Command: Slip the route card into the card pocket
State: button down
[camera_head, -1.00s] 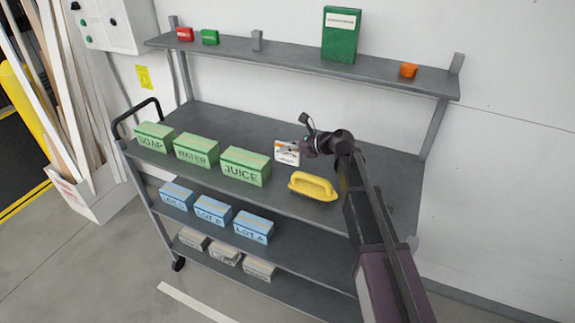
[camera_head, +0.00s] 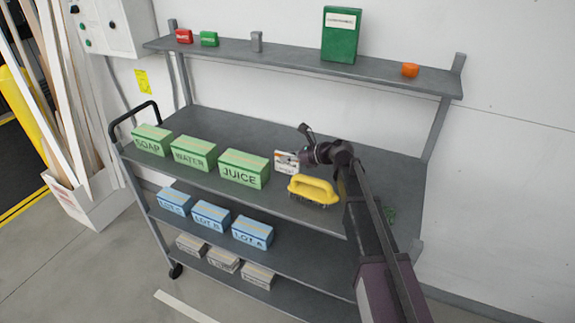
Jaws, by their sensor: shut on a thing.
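The route card (camera_head: 287,161) is a small white card with orange and dark print. My gripper (camera_head: 299,157) is shut on it and holds it roughly upright above the cart's upper deck, just right of the JUICE box and behind the yellow brush. The fingertips are small and partly hidden by the wrist. I cannot make out a card pocket for certain in this view.
A yellow-handled brush (camera_head: 314,190) lies close in front of the card. Green boxes, including JUICE (camera_head: 244,168), line the cart deck (camera_head: 225,123) to the left. The deck behind the boxes is clear.

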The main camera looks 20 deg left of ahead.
jog(key=shift+f+b, duration=0.6)
jog(key=shift+f, duration=0.3)
jog(key=shift+f, duration=0.2)
jog(key=c, duration=0.7)
grip_release()
jog(key=shift+o, duration=0.2)
jog(key=shift+r, duration=0.1)
jog(key=shift+r, duration=0.1)
jog(key=shift+d+r+p, duration=0.3)
jog(key=shift+d+p, duration=0.05)
jog(key=shift+d, duration=0.2)
jog(key=p+v, duration=0.4)
jog(key=v, duration=0.6)
jog(key=shift+d, duration=0.4)
jog(key=shift+s+r, duration=0.1)
jog(key=shift+r, duration=0.05)
